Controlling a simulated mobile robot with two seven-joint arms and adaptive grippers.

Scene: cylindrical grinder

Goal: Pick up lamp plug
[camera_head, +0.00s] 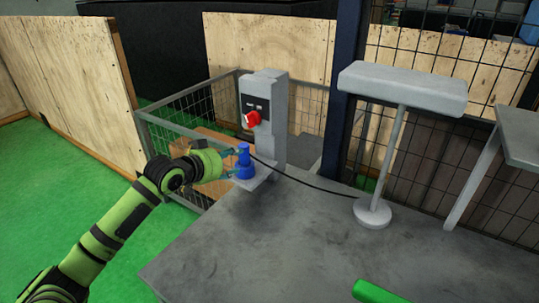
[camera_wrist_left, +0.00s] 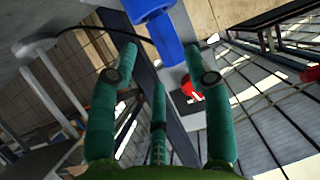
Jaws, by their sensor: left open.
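The blue lamp plug (camera_head: 243,153) stands upright in a blue socket (camera_head: 245,172) on a small grey ledge of the control post. A black cable runs from it to the lamp (camera_head: 401,90). My left gripper (camera_head: 235,163) is open beside the plug, on its left, with the fingers pointing at it. In the left wrist view the blue plug (camera_wrist_left: 165,50) reaches down from the top edge between the spread teal fingertips of the gripper (camera_wrist_left: 160,48). I cannot tell whether any finger touches it. My right gripper is out of view.
The grey post (camera_head: 268,105) with a red knob (camera_head: 252,119) rises just behind the plug. The grey table (camera_head: 300,245) is mostly clear. A bright green cylindrical piece (camera_head: 378,292) shows at the bottom edge. Wire mesh fencing (camera_head: 170,135) stands behind.

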